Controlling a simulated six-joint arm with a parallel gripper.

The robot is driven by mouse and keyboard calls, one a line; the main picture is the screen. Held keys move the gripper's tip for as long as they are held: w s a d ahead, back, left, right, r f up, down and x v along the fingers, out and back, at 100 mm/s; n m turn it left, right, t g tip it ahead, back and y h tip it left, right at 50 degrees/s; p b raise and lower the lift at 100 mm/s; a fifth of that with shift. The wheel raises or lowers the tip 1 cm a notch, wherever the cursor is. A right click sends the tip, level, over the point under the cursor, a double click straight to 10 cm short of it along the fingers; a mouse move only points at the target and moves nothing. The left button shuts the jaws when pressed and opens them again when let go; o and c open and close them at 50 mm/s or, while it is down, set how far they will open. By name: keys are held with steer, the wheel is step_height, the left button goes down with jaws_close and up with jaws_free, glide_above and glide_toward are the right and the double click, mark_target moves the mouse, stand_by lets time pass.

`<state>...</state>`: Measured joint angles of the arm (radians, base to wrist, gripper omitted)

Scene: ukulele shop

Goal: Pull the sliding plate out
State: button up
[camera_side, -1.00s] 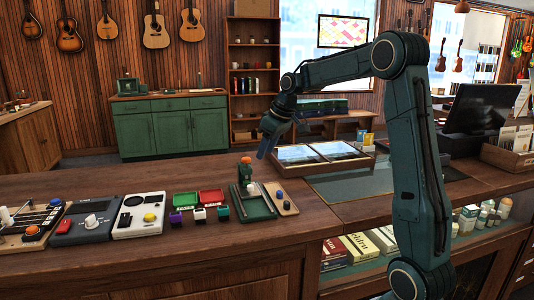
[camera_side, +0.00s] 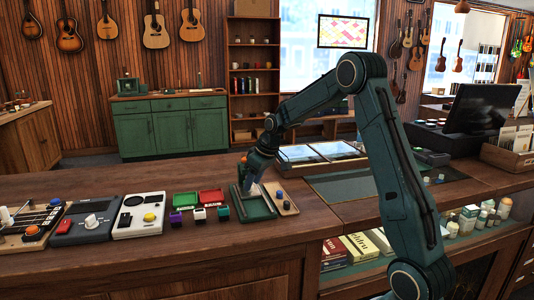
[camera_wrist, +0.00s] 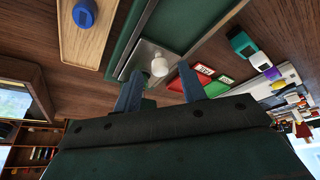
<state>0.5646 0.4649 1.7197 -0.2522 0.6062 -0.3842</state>
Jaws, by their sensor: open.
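The green tray (camera_side: 268,216) lies on the counter, and its rim also shows in the wrist view (camera_wrist: 128,42). A grey plate (camera_wrist: 147,48) sits at one end of it, with a pale round knob (camera_wrist: 160,66) on it. I take this to be the sliding plate. My gripper (camera_side: 251,188) points down over this tray, hiding the knob in the side view. In the wrist view my gripper (camera_wrist: 161,84) is open, its two fingers apart, with the knob between them in the picture. I cannot tell whether either finger touches it.
A wooden board (camera_side: 289,205) with a blue knob (camera_side: 279,195) lies close on the right. Glass-topped cases (camera_side: 330,150) lie behind. The counter in front is clear.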

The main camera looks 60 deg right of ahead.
steer(key=shift+w+f, duration=0.25)
steer(key=shift+f, duration=0.35)
jaws_close()
steer(key=shift+s+a, duration=3.65)
steer(key=shift+a, duration=0.05)
jaws_free()
steer(key=shift+s+r, duration=0.1)
steer(key=shift+r, duration=0.05)
steer(key=v, duration=1.3)
steer(key=shift+s+r, duration=0.15)
steer(key=shift+r, duration=0.1)
